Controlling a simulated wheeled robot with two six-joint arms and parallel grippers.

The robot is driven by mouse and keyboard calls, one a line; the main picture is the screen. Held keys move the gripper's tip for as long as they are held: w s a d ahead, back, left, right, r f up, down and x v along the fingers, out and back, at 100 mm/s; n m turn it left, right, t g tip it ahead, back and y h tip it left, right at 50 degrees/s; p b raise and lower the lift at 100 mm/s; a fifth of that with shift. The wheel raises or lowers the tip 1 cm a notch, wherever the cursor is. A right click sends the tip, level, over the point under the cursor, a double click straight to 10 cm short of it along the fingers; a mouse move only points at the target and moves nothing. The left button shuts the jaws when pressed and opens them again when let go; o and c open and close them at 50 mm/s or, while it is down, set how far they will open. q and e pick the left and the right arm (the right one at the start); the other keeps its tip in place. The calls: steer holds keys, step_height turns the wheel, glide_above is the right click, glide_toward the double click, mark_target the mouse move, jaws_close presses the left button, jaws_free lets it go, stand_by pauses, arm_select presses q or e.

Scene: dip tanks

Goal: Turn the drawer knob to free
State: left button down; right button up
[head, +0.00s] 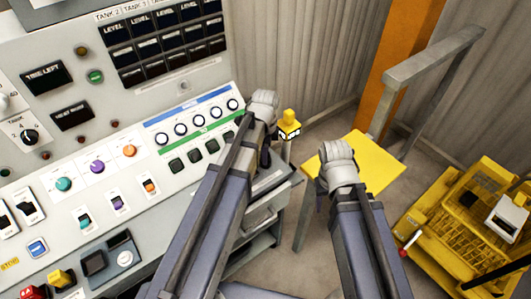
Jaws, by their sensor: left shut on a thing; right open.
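The grey drawer unit (266,207) sits at the right end of the control panel, partly behind my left arm. Its knob is hidden behind that arm and wrist. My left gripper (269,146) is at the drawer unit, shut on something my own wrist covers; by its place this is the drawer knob. The knob's setting cannot be seen. My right gripper (337,163) is open, over the yellow-topped stand, apart from the drawer; its fingers are mostly hidden by its wrist.
The control panel (110,150) with buttons and dials fills the left. A small yellow object (289,122) with a black-and-white band stands just right of my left wrist. A yellow-topped stand (375,165), grey rail (432,58) and yellow cart (425,238) are on the right.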

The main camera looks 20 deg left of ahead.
arm_select(q)
steer(key=n, duration=0.4)
steer(key=shift+n, duration=0.4)
steer(key=n, duration=0.8)
steer(key=shift+n, duration=2.3)
steer(key=shift+c, duration=2.3)
jaws_free()
steer(key=shift+r, duration=0.1)
